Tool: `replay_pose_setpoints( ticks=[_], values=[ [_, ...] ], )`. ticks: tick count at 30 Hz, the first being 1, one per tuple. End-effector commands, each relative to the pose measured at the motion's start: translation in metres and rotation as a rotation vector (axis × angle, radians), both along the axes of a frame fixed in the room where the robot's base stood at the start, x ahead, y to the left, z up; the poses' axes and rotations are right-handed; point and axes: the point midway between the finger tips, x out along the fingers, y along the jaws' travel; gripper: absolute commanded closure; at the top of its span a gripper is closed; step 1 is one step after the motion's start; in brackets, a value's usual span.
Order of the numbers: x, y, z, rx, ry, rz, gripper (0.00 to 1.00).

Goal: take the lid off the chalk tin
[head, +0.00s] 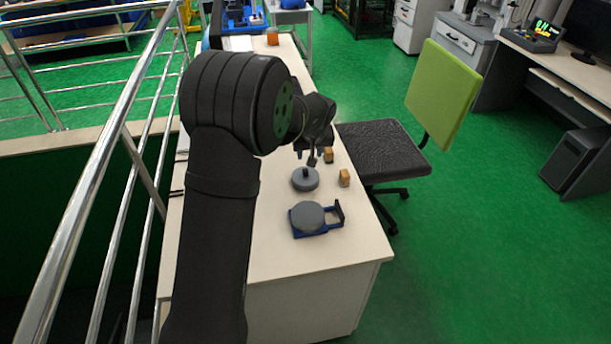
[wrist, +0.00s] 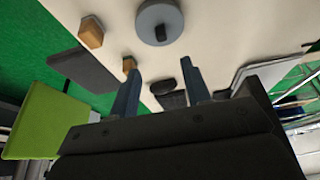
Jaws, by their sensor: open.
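A round grey piece with a black knob (head: 306,180), which looks like the chalk tin with its lid, stands on the pale desk. It also shows in the wrist view (wrist: 146,22), seen from above, so the body under the lid is hidden. My gripper (head: 311,159) is above the desk, just beyond the knob in the head view. In the wrist view my gripper (wrist: 161,80) has its two fingers wide apart with nothing between them. The knob is ahead of the fingertips and apart from them.
A blue frame (head: 331,226) with a plain grey disc (head: 307,216) stands nearer on the desk (head: 282,262). Two small wooden blocks, one nearer (head: 344,178) and one farther (head: 328,155), lie to the right. A chair (head: 383,150) stands by the right edge, a metal railing (head: 128,150) at left.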

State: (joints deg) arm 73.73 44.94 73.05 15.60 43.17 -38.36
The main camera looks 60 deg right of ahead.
Motion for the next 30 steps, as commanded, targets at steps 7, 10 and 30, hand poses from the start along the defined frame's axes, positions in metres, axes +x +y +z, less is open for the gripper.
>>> replay_pose_setpoints(
  ticks=[7, 10, 30],
  values=[
    [0.014, -0.013, -0.046, 0.002, 0.001, 0.001, 0.56],
    [0.017, -0.017, -0.055, -0.001, 0.0, 0.001, 0.56],
    [0.035, -0.031, -0.109, -0.001, 0.0, 0.001, 0.56]
  ],
)
